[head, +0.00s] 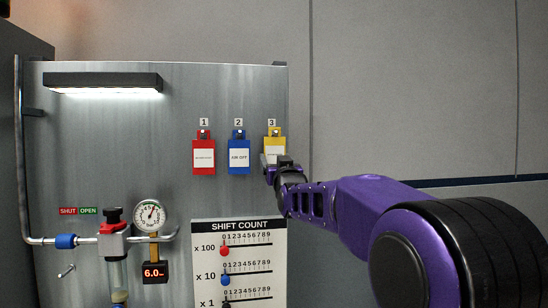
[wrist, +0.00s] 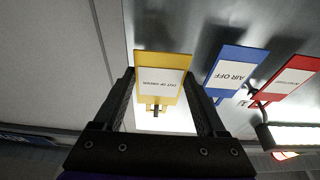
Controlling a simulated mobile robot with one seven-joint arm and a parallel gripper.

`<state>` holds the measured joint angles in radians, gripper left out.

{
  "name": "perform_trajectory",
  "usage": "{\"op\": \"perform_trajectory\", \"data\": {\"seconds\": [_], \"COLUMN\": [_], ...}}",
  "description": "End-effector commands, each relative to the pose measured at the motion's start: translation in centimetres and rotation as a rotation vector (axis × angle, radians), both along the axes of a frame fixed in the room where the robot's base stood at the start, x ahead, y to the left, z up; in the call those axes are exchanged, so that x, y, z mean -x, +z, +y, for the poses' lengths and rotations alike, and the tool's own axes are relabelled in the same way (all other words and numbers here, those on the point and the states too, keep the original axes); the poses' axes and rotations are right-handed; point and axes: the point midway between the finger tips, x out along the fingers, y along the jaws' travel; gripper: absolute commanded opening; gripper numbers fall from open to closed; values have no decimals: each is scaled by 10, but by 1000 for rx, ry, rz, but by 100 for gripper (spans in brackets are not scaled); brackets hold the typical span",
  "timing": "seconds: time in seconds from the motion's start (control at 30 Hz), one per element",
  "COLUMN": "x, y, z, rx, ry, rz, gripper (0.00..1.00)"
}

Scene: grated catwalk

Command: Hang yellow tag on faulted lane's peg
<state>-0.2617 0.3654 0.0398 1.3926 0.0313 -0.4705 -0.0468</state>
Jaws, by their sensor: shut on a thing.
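The yellow tag (head: 273,147) is at the spot labelled 3, at the right end of a row of tags on the grey metal panel. It has a white label and shows large in the wrist view (wrist: 176,66). My gripper (head: 276,162) is at its lower part and shut on it, with a finger on each side in the wrist view (wrist: 167,98). I cannot tell whether the tag is still on its hook. A short metal peg (head: 66,271) sticks out at the panel's lower left.
A red tag (head: 204,157) and a blue "AIR OFF" tag (head: 238,156) hang to the left. A shift count board (head: 238,226) is below. A gauge (head: 150,214), a red display reading 6.0 (head: 154,274), pipework and a lit lamp (head: 103,82) are on the left.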

Motion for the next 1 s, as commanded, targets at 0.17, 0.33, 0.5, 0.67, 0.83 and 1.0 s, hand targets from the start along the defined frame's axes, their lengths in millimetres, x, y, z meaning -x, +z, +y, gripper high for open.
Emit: {"op": "perform_trajectory", "data": {"seconds": [0.17,0.33,0.5,0.67,0.83,1.0], "x": [2,7,11,15,19,19], "y": [1,2,5,7,9,9], "z": [-1,-2,-3,-5,-5,-6], "rx": [0,0,0,0,0,0], "ry": [0,0,0,0,0,0], "rz": [0,0,-1,-1,-1,0], "gripper": [34,34,34,34,34,34]}}
